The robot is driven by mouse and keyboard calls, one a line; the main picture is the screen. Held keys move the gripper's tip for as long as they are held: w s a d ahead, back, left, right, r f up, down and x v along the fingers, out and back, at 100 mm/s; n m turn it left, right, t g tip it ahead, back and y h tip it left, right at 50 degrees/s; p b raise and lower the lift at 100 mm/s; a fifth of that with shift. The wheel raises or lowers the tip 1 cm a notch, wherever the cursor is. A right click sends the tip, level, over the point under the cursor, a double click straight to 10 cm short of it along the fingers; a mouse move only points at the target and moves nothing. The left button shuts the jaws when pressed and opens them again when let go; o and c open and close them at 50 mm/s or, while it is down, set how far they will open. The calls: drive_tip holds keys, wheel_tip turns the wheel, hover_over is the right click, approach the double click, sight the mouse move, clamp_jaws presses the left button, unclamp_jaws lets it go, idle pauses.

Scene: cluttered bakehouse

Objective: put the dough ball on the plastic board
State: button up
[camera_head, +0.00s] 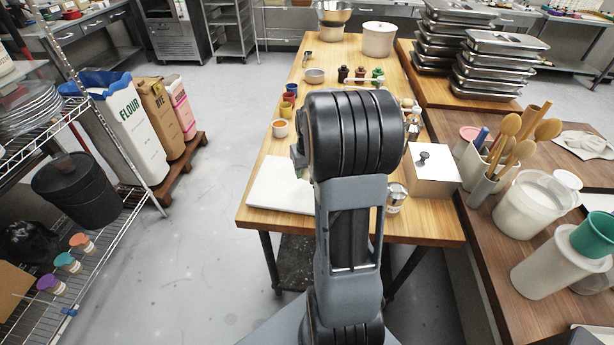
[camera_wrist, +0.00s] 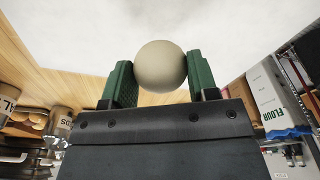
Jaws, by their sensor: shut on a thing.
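The dough ball (camera_wrist: 161,67) is a pale beige sphere. My gripper (camera_wrist: 160,80) is shut on it, with one green finger on each side in the wrist view. The plastic board (camera_head: 277,188) is a flat white slab on the left front part of the wooden table; it also fills the top of the wrist view (camera_wrist: 75,35), behind the ball. I cannot tell how high the ball is over the board. In the head view my arm hides the ball, most of my gripper and the board's right side.
A white box with a dark knob (camera_head: 432,172) and a metal shaker (camera_head: 395,197) stand right of my arm. An orange-and-white cup (camera_head: 280,128) stands behind the board, with small coloured pots beyond. The wooden table (camera_head: 350,55) holds more jars and bowls further back.

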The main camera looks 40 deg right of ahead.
sight(308, 177)
drive_tip(key=shift+w+d+f, duration=0.1)
drive_tip(key=shift+f, duration=0.8)
drive_tip(key=shift+w+d+f, duration=0.1)
drive_tip(key=shift+f, duration=0.8)
drive_tip(key=shift+f, duration=0.2)
drive_tip(key=o, duration=0.7)
drive_tip(key=shift+r, duration=0.1)
drive_tip(key=r, duration=0.3)
drive_tip(key=s+r, duration=0.1)
drive_tip(key=r, duration=0.7)
drive_tip(key=shift+s+a+r, duration=0.15)
drive_tip(key=shift+a+r, duration=0.1)
drive_tip(key=shift+a, duration=0.05)
drive_tip(key=shift+s+a+r+n+t, duration=0.55)
drive_tip(key=shift+s+a, duration=1.3)
drive_tip(key=shift+a, duration=1.55)
drive_tip(key=shift+s+a+r+n+t, duration=0.1)
drive_tip(key=shift+s+a+n+t, duration=0.4)
drive_tip(key=shift+s+a, duration=2.2)
drive_tip(key=shift+s+a+r+n+t, duration=0.3)
drive_tip(key=shift+s+a+n, duration=0.65)
drive_tip(key=shift+a, duration=3.2)
